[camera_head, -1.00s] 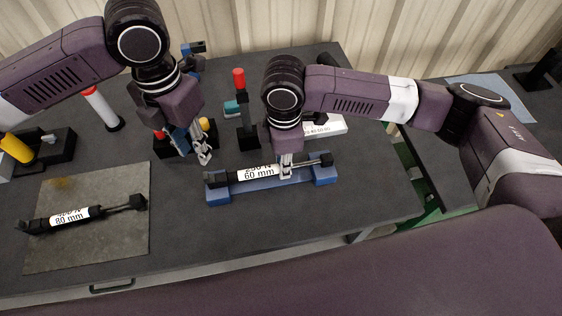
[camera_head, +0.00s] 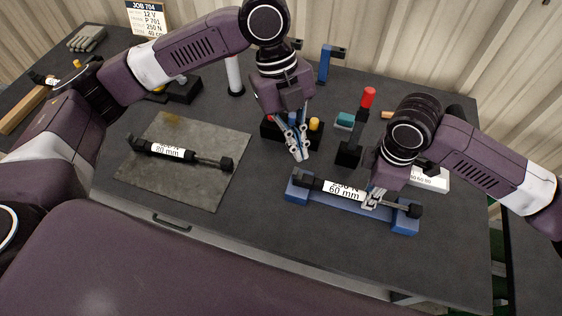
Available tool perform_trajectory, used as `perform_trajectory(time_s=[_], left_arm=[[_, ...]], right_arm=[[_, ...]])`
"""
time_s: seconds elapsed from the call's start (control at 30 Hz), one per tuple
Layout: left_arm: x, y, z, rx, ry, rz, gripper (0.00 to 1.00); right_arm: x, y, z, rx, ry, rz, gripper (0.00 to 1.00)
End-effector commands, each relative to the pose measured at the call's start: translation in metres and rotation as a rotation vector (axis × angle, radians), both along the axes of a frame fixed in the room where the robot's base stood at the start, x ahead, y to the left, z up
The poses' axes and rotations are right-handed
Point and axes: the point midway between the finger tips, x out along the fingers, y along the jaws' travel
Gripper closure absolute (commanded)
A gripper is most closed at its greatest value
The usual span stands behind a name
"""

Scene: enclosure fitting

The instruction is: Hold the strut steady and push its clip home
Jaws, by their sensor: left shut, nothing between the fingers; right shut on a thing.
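A black strut (camera_head: 343,190) with a white 60 mm label lies in a blue cradle (camera_head: 345,205) at the right of the table. My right gripper (camera_head: 372,201) comes down from above and is shut on the strut's rod, to the right of the label. The strut's end at the right (camera_head: 415,210) rests over the cradle's end block. I cannot make out a clip on either end. My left gripper (camera_head: 300,154) is shut and empty, above the table, behind and left of the cradle. It partly hides a black holder.
Another black strut (camera_head: 170,151), labelled 80 mm, lies on a grey mat (camera_head: 205,185) at left. The table's front is clear.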

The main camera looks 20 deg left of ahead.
Motion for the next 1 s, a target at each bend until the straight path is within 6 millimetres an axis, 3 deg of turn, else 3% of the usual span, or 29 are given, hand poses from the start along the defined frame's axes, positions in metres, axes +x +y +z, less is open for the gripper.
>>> perform_trajectory(time_s=[0.47, 1.0], left_arm=[[0.003, 0.022, -0.006, -0.009, 0.456, 1.019, 1.0], [0.008, 0.069, -0.015, 0.141, 1.096, 2.106, 1.0]], right_arm=[[0.0, 0.0, 0.0, 0.001, -0.001, 0.0, 1.0], [0.0, 0.0, 0.0, 0.001, -0.001, 0.0, 1.0]])
